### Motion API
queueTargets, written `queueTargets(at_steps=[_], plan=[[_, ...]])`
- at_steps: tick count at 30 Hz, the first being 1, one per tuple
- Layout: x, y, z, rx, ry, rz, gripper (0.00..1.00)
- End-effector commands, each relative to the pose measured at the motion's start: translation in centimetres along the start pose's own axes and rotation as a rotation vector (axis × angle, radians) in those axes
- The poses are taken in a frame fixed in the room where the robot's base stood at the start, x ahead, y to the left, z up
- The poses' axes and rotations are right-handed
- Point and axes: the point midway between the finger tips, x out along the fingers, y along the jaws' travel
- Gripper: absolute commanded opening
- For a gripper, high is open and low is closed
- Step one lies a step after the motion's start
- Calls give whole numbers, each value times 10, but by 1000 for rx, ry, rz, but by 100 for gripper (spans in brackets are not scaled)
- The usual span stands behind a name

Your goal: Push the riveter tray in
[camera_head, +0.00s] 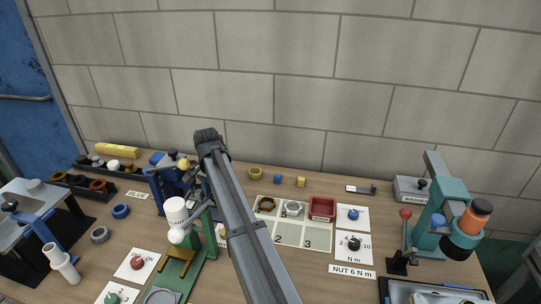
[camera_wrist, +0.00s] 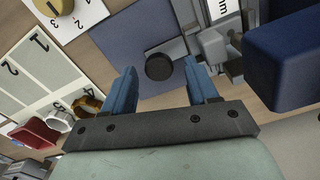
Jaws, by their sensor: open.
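A blue machine (camera_head: 166,184) stands left of centre in the head view, partly behind my arm; it seems to be the riveter. In the wrist view, its flat blue base (camera_wrist: 150,32) carries a grey tray-like part (camera_wrist: 180,46) with a dark round disc (camera_wrist: 160,67). I cannot tell how far the tray is out. My gripper (camera_wrist: 160,70) is open and empty, its two blue fingers apart on either side of the disc in the picture. Contact cannot be judged. In the head view my arm hides the gripper's fingertips.
A large dark blue block (camera_wrist: 287,55) is close on the right in the wrist view. A green press (camera_head: 197,240) stands in front of the blue machine. A numbered mat (camera_head: 290,235) with rings and a red bin (camera_head: 322,208) lies right of my arm. A teal machine (camera_head: 450,215) stands far right.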

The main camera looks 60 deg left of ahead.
Motion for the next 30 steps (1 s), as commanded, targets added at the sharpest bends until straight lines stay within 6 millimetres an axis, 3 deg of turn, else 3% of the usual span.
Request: queueTargets(at_steps=[19,30], plan=[[-1,92,-23,2,0,1,58],[-64,87,-24,0,1,-1,58]])
